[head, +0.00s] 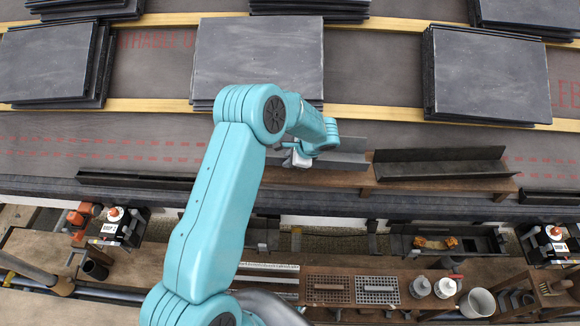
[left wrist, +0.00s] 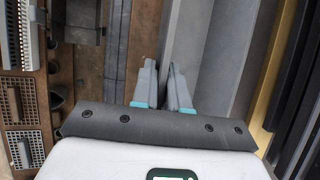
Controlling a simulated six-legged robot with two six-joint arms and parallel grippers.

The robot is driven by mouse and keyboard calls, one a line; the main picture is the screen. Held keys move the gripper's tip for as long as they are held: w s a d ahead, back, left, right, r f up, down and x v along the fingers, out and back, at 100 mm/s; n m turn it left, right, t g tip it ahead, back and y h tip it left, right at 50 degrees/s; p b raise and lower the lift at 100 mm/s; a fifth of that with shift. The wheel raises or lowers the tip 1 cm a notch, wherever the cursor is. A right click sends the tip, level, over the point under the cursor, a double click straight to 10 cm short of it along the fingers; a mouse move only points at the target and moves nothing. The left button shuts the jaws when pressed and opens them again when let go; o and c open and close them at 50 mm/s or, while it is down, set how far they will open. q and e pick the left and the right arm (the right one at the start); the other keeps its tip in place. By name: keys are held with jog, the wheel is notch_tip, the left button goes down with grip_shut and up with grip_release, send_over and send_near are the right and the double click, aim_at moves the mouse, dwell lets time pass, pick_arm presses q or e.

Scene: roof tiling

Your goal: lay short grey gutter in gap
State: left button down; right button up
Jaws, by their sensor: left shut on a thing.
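The short grey gutter (head: 343,160) lies on a brown board along the roof's lower edge, left of a longer dark gutter piece (head: 440,165). My left gripper (head: 300,158) is at its left end. In the left wrist view the gripper (left wrist: 163,88) is shut on a thin upright wall of the grey gutter (left wrist: 212,60), which runs away from the fingers. Along the eave, a dark gutter length (head: 135,181) lies at left and another (head: 550,198) at right, with a gap between them. My arm hides part of that gap. My right gripper is not in view.
Stacks of dark slates (head: 258,58) rest on yellow battens (head: 375,113) above. Below the eave, a workbench holds grated trays (head: 377,290), white-lidded pots (head: 445,287) and a tray with orange items (head: 437,243). Orange-topped devices stand at left (head: 115,214) and right (head: 554,233).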

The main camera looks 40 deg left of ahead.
pick_arm(q)
jog(key=shift+w+a+f, duration=0.1)
jog(key=shift+w+f, duration=0.05)
jog(key=shift+f, duration=1.05)
jog(key=shift+w+a+f, duration=0.1)
jog(key=shift+f, duration=1.1)
jog(key=shift+f+b, duration=0.15)
jog(key=shift+b, duration=0.3)
jog(key=c, duration=1.1)
grip_release()
jog(key=shift+d, duration=0.1)
jog(key=shift+c, duration=0.2)
